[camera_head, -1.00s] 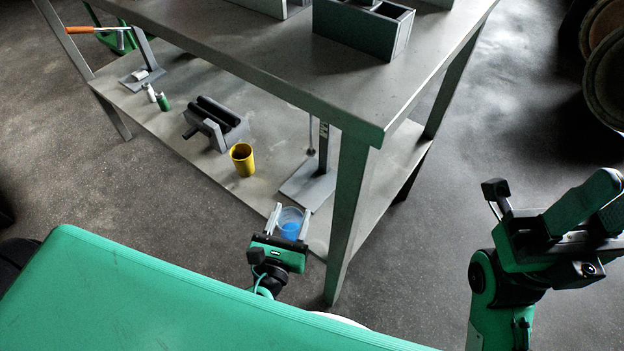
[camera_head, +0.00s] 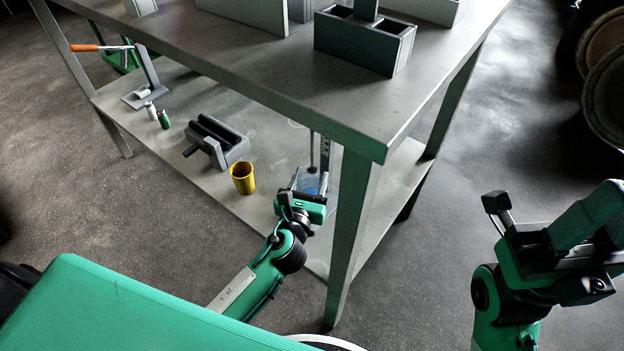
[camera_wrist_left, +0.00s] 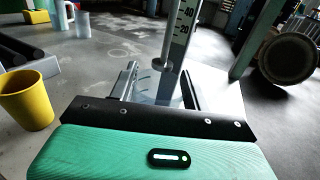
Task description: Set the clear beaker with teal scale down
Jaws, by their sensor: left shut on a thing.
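The clear beaker (camera_head: 309,186) shows as a see-through wall with blue in its lower part, over the lower shelf (camera_head: 262,205) near its front edge. My left gripper (camera_head: 309,177) is shut on it, one finger on each side. In the left wrist view the beaker (camera_wrist_left: 152,86) is mostly hidden behind the gripper body, and its scale cannot be read. Its bottom is hidden, so I cannot tell whether it touches the shelf. My right gripper (camera_head: 560,235) is at the right, away from the bench; its jaw state is unclear.
An upright stand with a numbered scale (camera_wrist_left: 182,38) and a thin rod is just beyond the beaker. A yellow cup (camera_head: 243,178) and a grey block device (camera_head: 216,142) stand to the left. The bench leg (camera_head: 352,230) is close on the right; the upper tabletop overhangs.

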